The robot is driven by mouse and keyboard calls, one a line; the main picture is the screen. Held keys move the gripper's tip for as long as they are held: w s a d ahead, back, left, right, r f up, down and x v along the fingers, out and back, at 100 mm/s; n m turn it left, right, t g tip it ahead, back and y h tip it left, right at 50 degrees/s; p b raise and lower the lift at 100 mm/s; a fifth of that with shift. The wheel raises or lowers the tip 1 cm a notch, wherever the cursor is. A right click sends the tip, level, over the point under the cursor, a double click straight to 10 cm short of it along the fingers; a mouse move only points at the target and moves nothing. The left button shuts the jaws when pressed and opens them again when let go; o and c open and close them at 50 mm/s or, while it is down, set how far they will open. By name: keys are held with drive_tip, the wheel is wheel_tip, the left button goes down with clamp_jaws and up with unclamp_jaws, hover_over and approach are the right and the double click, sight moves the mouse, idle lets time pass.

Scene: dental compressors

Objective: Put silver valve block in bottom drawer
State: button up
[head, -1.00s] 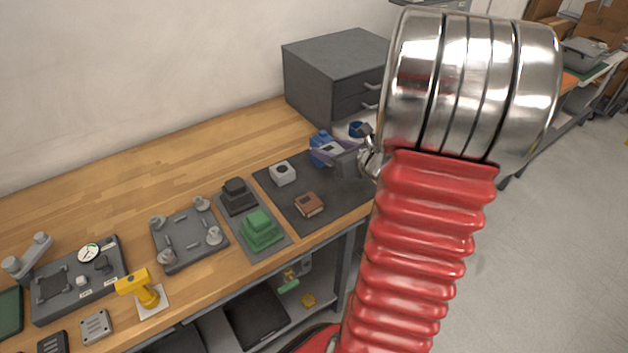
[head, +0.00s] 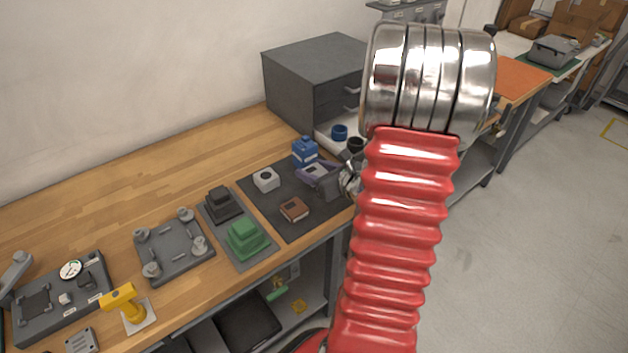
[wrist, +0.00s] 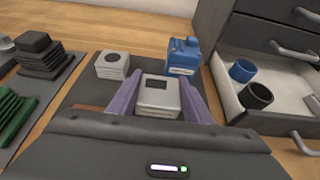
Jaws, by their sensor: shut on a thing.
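The silver valve block (wrist: 158,96), a small light-grey block with a dark square on top, sits between the purple fingers of my gripper (wrist: 156,100) in the wrist view. My gripper (head: 315,172) is shut on it over the dark mat; I cannot tell if the block touches the mat. In the wrist view the bottom drawer (wrist: 222,82) of the grey cabinet stands open to the right. It holds a blue ring (wrist: 243,69) and a black ring (wrist: 256,97). In the head view my arm hides part of the drawer.
A blue block (head: 305,151) stands just behind my gripper. A pale block with a round dark top (head: 266,179) and a brown block (head: 294,209) are on the mat (head: 275,215). The grey cabinet (head: 305,65) has its upper drawers shut. Green and black stacked pieces lie left.

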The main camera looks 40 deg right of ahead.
drive_tip(key=shift+f, duration=2.05)
drive_tip(key=shift+f, duration=0.1)
drive_tip(key=o, duration=1.2)
drive_tip(key=shift+s+r, duration=0.3)
drive_tip(key=shift+s, duration=0.1)
drive_tip(key=v, duration=1.1)
drive_tip(key=shift+s+a, duration=0.1)
